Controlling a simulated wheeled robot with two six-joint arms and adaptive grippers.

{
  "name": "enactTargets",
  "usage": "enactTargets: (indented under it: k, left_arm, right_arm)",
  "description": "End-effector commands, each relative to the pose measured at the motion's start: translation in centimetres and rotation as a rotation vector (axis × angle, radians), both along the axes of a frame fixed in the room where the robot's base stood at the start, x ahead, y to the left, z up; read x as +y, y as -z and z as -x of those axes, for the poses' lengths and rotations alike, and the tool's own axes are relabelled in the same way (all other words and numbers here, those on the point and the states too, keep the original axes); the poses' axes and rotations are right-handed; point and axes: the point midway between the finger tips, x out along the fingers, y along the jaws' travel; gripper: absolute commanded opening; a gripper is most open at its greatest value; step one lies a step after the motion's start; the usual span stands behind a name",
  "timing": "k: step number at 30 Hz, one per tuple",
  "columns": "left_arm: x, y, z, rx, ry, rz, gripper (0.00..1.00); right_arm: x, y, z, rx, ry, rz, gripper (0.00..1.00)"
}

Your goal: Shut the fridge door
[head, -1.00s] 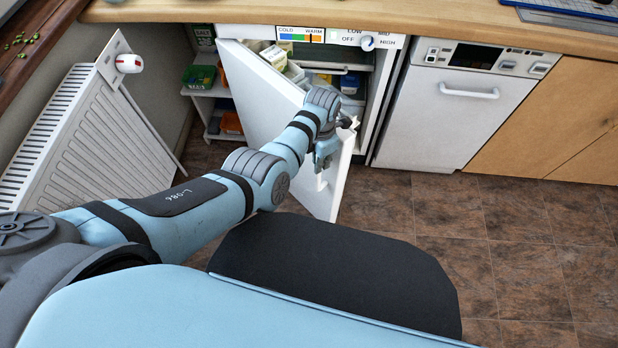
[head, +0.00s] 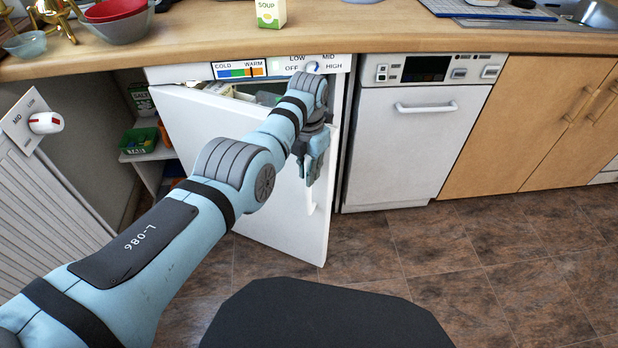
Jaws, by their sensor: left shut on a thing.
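The white fridge door (head: 265,205) stands ajar under the counter, hinged at its left side, with its right edge swung out toward me. Its white vertical handle (head: 311,197) is near the right edge. My left gripper (head: 312,172) is at the upper part of the handle and shut on it; my own fingers hide the grasp itself. A narrow opening above the door shows a little of the fridge's contents (head: 262,97). The fridge's control panel (head: 240,70) is above the door. My right gripper is not in view.
A white dishwasher (head: 411,150) stands right of the fridge. A radiator (head: 45,200) is at the left, and a shelf with a green box (head: 139,140) sits beside the fridge. The wooden counter (head: 380,35) runs above. The tiled floor in front is clear.

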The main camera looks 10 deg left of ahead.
Motion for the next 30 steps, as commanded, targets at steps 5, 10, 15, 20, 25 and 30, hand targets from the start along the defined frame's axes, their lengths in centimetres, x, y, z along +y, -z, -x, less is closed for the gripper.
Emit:
enactTargets:
  k: [5,10,15,20,25,30]
  left_arm:
    - [0.1,-0.1,0.0,0.001,-0.001,-0.001,0.0]
    - [0.0,-0.1,0.0,0.0,0.0,0.0,0.27]
    - [-0.2,-0.1,0.0,0.002,0.004,0.001,0.35]
    - [-0.2,-0.1,0.0,0.002,0.003,0.001,0.35]
    - [-0.1,-0.4,0.0,0.0,0.002,0.002,0.35]
    - [-0.2,-3.7,-0.1,-0.004,0.002,0.003,0.35]
  right_arm:
    - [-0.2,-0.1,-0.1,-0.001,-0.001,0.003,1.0]
    - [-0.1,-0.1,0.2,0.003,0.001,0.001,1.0]
    - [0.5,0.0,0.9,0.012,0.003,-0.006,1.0]
    - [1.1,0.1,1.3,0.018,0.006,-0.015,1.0]
    - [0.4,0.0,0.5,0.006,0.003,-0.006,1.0]
    - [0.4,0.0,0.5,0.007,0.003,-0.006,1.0]
